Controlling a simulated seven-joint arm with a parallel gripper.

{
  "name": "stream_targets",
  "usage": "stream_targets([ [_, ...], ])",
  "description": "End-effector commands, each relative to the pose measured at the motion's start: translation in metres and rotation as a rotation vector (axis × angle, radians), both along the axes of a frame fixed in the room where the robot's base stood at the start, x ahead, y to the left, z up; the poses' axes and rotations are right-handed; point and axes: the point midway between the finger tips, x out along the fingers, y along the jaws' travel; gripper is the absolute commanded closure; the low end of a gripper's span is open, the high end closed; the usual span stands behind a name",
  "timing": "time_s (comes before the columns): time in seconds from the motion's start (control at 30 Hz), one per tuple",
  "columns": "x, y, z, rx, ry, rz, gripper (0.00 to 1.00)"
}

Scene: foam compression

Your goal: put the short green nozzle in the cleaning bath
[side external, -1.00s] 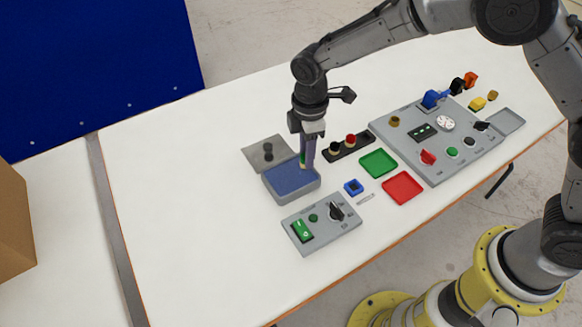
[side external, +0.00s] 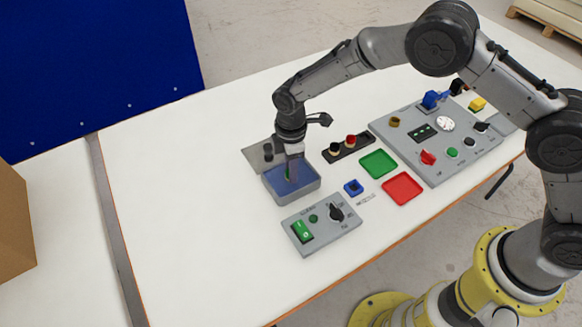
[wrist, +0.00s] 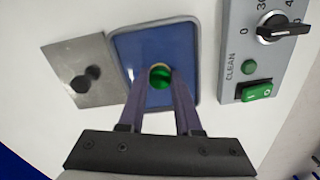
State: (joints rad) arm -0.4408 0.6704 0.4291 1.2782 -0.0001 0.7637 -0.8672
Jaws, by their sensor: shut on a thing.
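The short green nozzle (wrist: 160,76) is between my gripper's fingertips (wrist: 160,80), with a tan rim at its top edge in the wrist view. My gripper is shut on it. In the side view, my gripper (side external: 290,178) points down inside the outline of the cleaning bath (side external: 306,192), a grey box with a blue inside. The bath also shows in the wrist view (wrist: 190,60), its blue area around the nozzle. Whether the nozzle touches the bath's floor I cannot tell.
A grey plate (side external: 256,156) with dark pegs lies beside the bath. A control box (side external: 322,224) with a green switch and a black dial stands in front. A black holder (side external: 348,147), a green tray (side external: 378,163) and a red tray (side external: 402,188) are to the right.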

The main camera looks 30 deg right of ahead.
Motion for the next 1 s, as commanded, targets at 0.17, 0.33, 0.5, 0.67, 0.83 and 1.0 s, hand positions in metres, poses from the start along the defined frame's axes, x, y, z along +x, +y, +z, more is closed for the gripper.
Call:
stream_targets([
  [0.17, 0.000, 0.000, -0.003, 0.000, 0.000, 0.000, 0.62],
  [0.33, 0.000, 0.000, -0.003, 0.000, 0.000, 0.000, 0.37],
  [0.5, 0.000, 0.000, -0.003, 0.000, 0.000, 0.000, 0.37],
  [0.67, 0.000, 0.000, 0.001, 0.001, -0.001, 0.000, 0.37],
  [0.83, 0.001, 0.000, 0.024, 0.002, -0.005, 0.000, 0.37],
  [1.0, 0.001, 0.001, 0.060, 0.003, -0.005, 0.000, 0.37],
])
